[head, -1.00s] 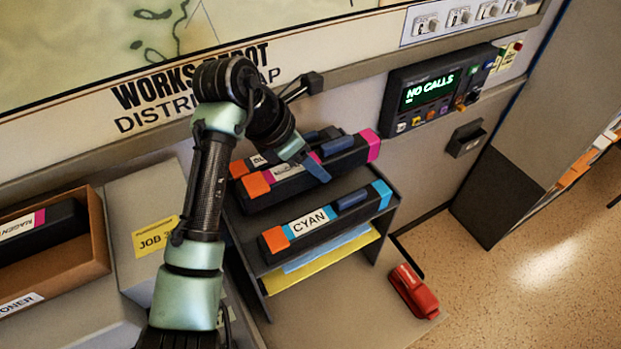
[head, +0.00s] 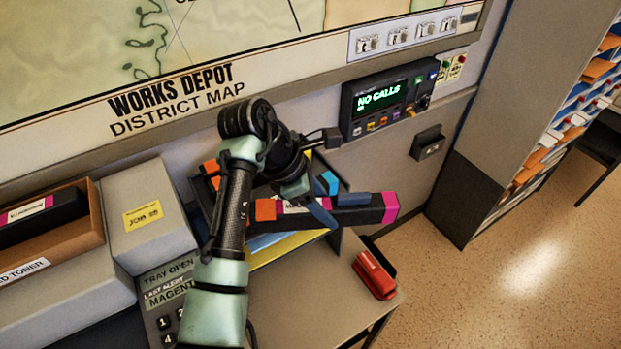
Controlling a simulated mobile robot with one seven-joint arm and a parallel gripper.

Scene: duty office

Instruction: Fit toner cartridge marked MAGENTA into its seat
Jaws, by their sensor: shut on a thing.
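My gripper (head: 318,212) is shut on a dark toner cartridge (head: 352,216) with an orange left end and a magenta right end. It holds the cartridge roughly level, in front of and above the desk rack (head: 262,258). The cartridge's white label is mostly hidden by the gripper, so its word cannot be read. A grey panel (head: 168,285) at lower left reads TRAY OPEN, LAST ALERT and MAGENT, partly covered by my arm. I cannot make out the cartridge's seat in this view.
Another magenta-marked cartridge (head: 45,215) lies in a brown box (head: 85,243) at left. A cyan-ended cartridge (head: 328,182) stays in the rack behind the held one. A red stapler-like object (head: 374,274) lies on the desk's right. Open floor (head: 510,275) lies at right.

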